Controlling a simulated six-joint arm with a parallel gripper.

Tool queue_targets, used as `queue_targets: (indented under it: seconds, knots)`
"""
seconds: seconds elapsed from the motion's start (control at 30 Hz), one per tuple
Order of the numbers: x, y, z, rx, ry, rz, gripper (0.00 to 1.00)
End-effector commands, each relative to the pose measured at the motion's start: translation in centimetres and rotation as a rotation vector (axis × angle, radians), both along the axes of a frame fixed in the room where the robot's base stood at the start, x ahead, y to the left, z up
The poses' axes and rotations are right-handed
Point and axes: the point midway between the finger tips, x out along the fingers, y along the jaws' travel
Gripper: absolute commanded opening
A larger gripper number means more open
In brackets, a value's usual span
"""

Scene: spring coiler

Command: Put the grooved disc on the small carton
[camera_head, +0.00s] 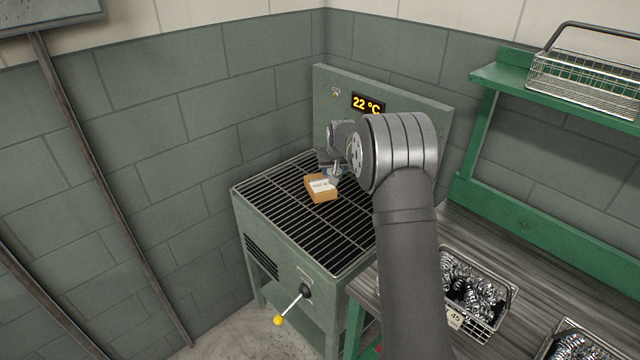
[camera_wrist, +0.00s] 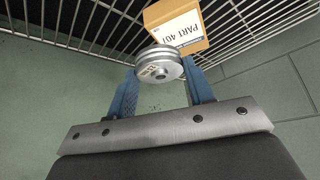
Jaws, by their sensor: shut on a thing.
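The grooved disc (camera_wrist: 160,66) is a silver metal disc with grooves round its rim. In the wrist view it sits between the two blue fingers of my gripper (camera_wrist: 159,80), which is shut on it. The small carton (camera_head: 321,188) is a brown box with a white label, resting on the grate. It also shows in the wrist view (camera_wrist: 180,24), just beyond the disc, its label reading PART 401. In the head view my gripper (camera_head: 335,173) is close beside the carton, partly hidden by my arm. I cannot tell whether the disc touches the carton.
The carton stands on a black barred grate (camera_head: 290,222) of a green oven-like unit with a 22 °C display (camera_head: 367,103). A lever with a yellow knob (camera_head: 278,320) sticks out in front. Baskets of springs (camera_head: 472,295) stand at the right. Much of the grate is clear.

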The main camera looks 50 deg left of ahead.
Motion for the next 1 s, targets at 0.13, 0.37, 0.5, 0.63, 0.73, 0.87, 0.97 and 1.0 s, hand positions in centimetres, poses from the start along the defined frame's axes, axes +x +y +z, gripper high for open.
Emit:
queue_targets:
  seconds: [0.13, 0.37, 0.5, 0.63, 0.73, 0.87, 0.97, 1.0]
  knots:
    - [-1.3, 2.9, -1.9, 0.0, 0.0, 0.002, 0.16]
    - [-2.0, 4.6, -3.0, 0.002, -0.001, -0.001, 0.16]
    - [-2.1, 4.6, -4.4, -0.002, 0.001, -0.002, 0.16]
    - [-2.1, 4.6, -6.4, -0.001, 0.001, -0.002, 0.16]
    - [-2.0, 4.6, -7.0, 0.001, 0.0, -0.002, 0.16]
    - [-2.0, 4.6, -7.0, 0.002, 0.0, -0.002, 0.16]
    - [-2.0, 4.6, -7.0, 0.002, 0.0, -0.002, 0.16]
    - [-2.0, 4.6, -7.1, 0.001, 0.0, -0.002, 0.16]
